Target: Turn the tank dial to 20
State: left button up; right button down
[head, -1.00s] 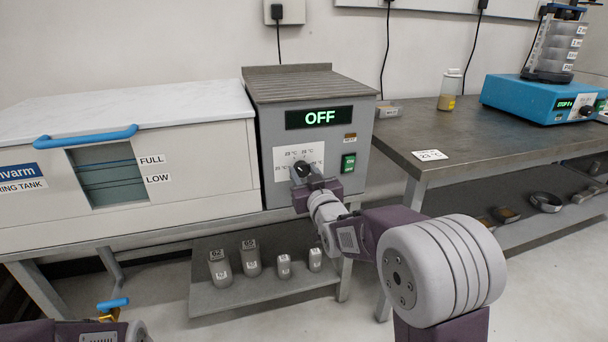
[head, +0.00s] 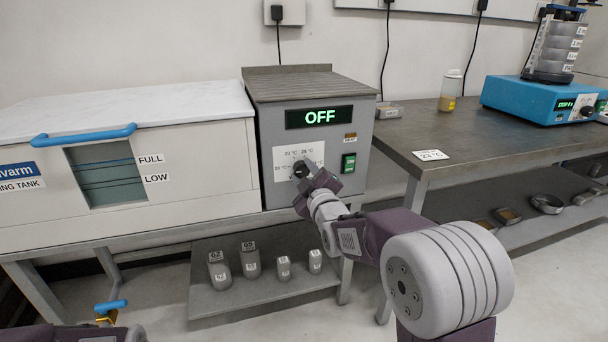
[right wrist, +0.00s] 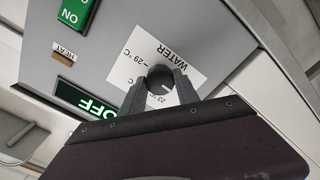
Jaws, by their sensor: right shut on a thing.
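The tank dial (head: 300,170) is a dark round knob on a white scale plate (head: 285,156) on the grey control box. My right gripper (head: 306,177) is shut on the dial, its hand tilted. In the right wrist view, the fingers of the right gripper (right wrist: 160,88) sit on either side of the dial (right wrist: 158,76). A white mark shows on the knob's face, on the side toward the partly covered 23 °C label. The 29 °C label is readable; the 20 °C one is not clear. The display (head: 319,117) reads OFF. My left gripper is out of view.
A green ON switch (head: 348,163) is right of the dial. The white heating tank (head: 200,155) adjoins the box on the left, with a blue-handled valve (head: 112,305) low in front.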

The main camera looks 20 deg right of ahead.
jog(key=shift+n, duration=0.3)
jog(key=shift+f, duration=0.1)
jog(key=c, duration=0.9)
grip_release()
jog(key=shift+s, duration=0.1)
jog(key=shift+s, duration=0.3)
jog(key=s+p, duration=0.3)
jog(key=s, duration=0.5)
jog(key=shift+s+d, duration=0.15)
jog(key=shift+s, duration=0.05)
